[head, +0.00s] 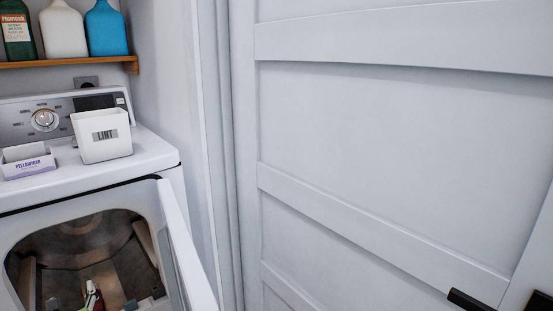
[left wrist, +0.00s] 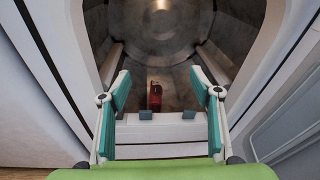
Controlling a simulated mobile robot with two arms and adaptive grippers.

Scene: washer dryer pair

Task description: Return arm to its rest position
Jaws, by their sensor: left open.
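My left gripper (left wrist: 158,78) shows in the left wrist view with its two teal-padded fingers spread wide apart. It is at the round opening of the front-loading machine (head: 148,205), facing into the metal drum (left wrist: 215,60). A small red item (left wrist: 155,96) lies in the drum, seen between the fingers and not held by them. In the head view a red and white item (head: 93,297) shows low in the drum, with small dark pieces near it at the bottom edge that I cannot clearly make out. My right gripper is not in view.
The machine door (head: 186,262) stands open on the right of the opening. A white lint bin (head: 102,148) and a small box (head: 28,166) sit on top. Bottles stand on the wooden shelf (head: 60,63) above. A white panelled door (head: 370,140) with a dark handle (head: 468,299) fills the right.

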